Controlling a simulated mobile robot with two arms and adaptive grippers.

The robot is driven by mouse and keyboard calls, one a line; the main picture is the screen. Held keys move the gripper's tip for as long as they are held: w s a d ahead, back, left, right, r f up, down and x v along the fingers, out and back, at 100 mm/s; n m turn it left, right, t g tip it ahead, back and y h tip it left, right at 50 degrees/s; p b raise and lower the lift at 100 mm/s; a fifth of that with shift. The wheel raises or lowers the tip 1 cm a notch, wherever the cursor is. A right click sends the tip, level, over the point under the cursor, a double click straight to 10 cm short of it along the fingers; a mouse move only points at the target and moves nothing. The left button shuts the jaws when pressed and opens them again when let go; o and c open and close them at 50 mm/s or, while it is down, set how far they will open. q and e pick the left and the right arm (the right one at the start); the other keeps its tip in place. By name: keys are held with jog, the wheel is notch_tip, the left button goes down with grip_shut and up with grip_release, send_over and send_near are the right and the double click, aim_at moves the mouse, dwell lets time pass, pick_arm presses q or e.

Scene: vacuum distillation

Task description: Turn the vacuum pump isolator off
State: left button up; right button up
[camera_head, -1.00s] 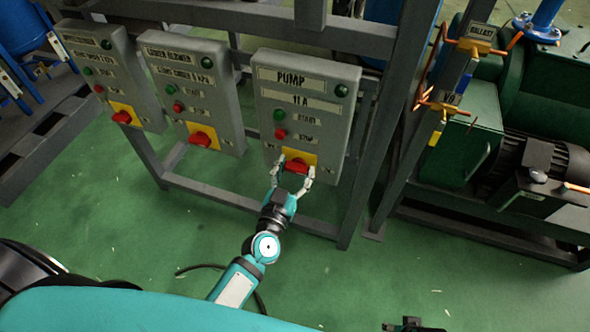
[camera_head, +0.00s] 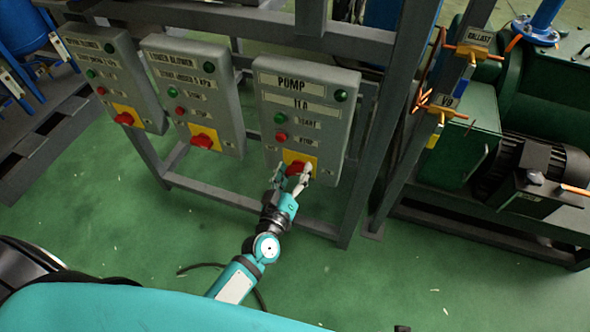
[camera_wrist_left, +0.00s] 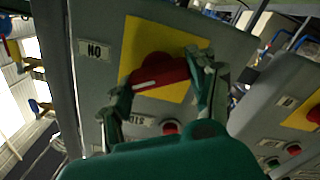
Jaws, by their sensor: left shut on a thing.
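The pump isolator is a red knob (camera_head: 296,168) on a yellow plate (camera_head: 308,158), low on the grey box labelled PUMP (camera_head: 345,118). My left gripper (camera_head: 291,173) is at the knob with one finger on each side, shut on it. In the left wrist view the red knob (camera_wrist_left: 160,72) lies between the fingers, its white mark tilted slightly from horizontal. The ON label (camera_wrist_left: 95,50) shows upside down beside the yellow plate. The fingers partly cover the knob and plate. My right gripper cannot be made out.
Above the knob are a green button (camera_head: 280,118) and a red button (camera_head: 281,137). Two similar boxes with red knobs (camera_head: 203,140) (camera_head: 125,118) stand to the left on the same grey frame. Green pump machinery (camera_head: 465,140) is on the right.

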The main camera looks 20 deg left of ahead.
pick_arm(q)
jog(key=n, duration=0.3)
jog(key=shift+f, duration=0.1)
jog(key=n, duration=0.4)
jog(key=shift+a+f, duration=0.1)
jog(key=shift+f, duration=0.05)
jog(key=n, duration=0.2)
jog(key=shift+s+n, duration=0.1)
jog(key=shift+n, duration=0.2)
jog(key=shift+f+n+b, duration=0.1)
jog(key=shift+n+b, duration=0.3)
jog(key=shift+n, duration=0.7)
pick_arm(e)
jog(key=shift+w+a+r, duration=0.1)
jog(key=shift+w+r, duration=0.15)
jog(key=shift+r, duration=0.3)
jog(key=shift+w+r, duration=0.2)
jog(key=shift+r, duration=0.35)
jog(key=shift+w, duration=0.15)
pick_arm(q)
jog(key=o, duration=1.2)
pick_arm(e)
jog(key=shift+f, duration=0.1)
